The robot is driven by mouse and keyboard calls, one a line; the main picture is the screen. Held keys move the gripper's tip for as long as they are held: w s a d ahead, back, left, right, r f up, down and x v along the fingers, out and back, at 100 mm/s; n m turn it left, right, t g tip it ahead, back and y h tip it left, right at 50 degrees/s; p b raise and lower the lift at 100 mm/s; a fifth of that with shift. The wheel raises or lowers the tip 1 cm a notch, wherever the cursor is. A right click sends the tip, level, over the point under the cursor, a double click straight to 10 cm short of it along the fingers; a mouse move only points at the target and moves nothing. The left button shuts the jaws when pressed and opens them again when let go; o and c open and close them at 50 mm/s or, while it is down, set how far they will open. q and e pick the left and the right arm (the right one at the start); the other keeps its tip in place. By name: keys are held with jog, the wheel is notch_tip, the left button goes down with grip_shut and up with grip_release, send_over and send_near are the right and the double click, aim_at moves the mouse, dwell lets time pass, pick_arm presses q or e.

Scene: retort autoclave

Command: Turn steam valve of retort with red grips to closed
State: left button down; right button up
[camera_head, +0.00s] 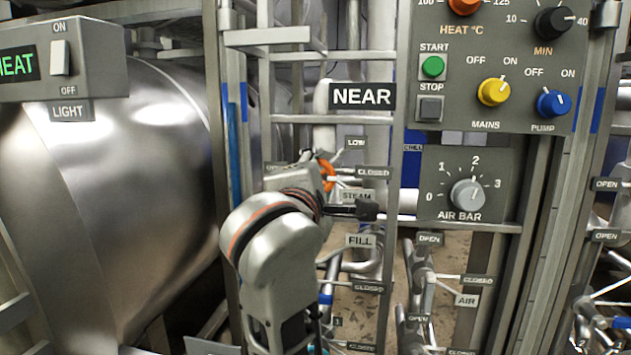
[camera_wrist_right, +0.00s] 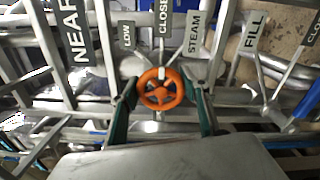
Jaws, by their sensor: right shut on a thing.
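An orange-red valve wheel (camera_head: 328,174) sits in the pipework below the NEAR sign, beside the STEAM label (camera_head: 357,196) and a CLOSED tag (camera_head: 374,172). In the right wrist view the wheel (camera_wrist_right: 159,95) shows whole, with the STEAM label (camera_wrist_right: 195,32) just above it. My right gripper (camera_head: 322,180) is shut on the wheel, one finger at each side of its rim. In the head view my gripper and wrist hide part of the wheel. The valve's exact angle cannot be told. My left gripper is not in view.
A metal frame upright (camera_head: 393,200) stands right of the valve. The FILL label (camera_head: 360,241) and more pipes lie below. A control panel (camera_head: 500,60) with knobs is at upper right, a large steel drum (camera_head: 130,170) at left. Room around my right wrist is tight.

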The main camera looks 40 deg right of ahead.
jog(key=shift+f, duration=0.1)
dwell(0.4)
jog(key=o, duration=1.1)
